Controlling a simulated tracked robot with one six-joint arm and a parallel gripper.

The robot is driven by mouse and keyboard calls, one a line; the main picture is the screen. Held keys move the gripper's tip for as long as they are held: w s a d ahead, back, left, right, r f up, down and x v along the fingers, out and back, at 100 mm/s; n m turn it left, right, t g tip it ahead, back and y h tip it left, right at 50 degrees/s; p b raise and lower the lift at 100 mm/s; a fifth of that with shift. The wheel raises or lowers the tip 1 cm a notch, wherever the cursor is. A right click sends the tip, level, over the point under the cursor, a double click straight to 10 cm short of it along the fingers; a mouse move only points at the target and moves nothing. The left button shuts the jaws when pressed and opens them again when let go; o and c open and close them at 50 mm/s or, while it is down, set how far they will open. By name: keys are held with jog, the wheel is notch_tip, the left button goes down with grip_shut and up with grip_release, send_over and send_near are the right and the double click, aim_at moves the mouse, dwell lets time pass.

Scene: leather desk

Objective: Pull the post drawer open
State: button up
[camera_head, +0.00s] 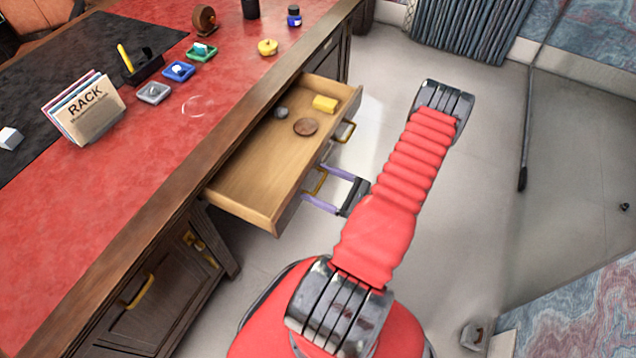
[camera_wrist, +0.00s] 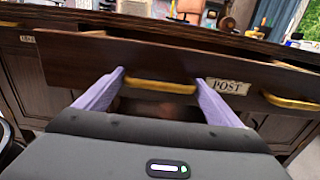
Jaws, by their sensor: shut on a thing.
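The post drawer (camera_head: 245,180) stands pulled out of the desk front, and its open inside shows in the head view. Its dark front (camera_wrist: 90,58) fills the wrist view and bears a POST label (camera_wrist: 228,87). The drawer has two brass handles, one (camera_wrist: 160,86) left of the label and one (camera_wrist: 290,102) right of it. My gripper (camera_head: 314,183) is at the nearer handle, with a purple finger at each end of it. It is shut on that handle. Inside the drawer lie a yellow block (camera_head: 325,103), a brown disc (camera_head: 306,126) and a small grey piece (camera_head: 281,112).
The red desk top (camera_head: 215,75) holds a RACK letter holder (camera_head: 88,112), small coloured trays, an ink bottle (camera_head: 294,17) and a yellow ring-like object (camera_head: 267,47). A lower cupboard door (camera_head: 135,315) with a brass handle is at left. The floor (camera_head: 490,190) right of my arm is mostly clear.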

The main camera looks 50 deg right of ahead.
jog(key=o, duration=1.3)
jog(key=shift+s, duration=0.15)
jog(key=s+d, duration=0.1)
jog(key=s, duration=0.8)
jog(key=s+d, duration=0.1)
jog(key=s, duration=0.3)
jog(key=shift+s+d, duration=0.2)
jog(key=shift+d, duration=0.1)
jog(key=shift+f, duration=0.1)
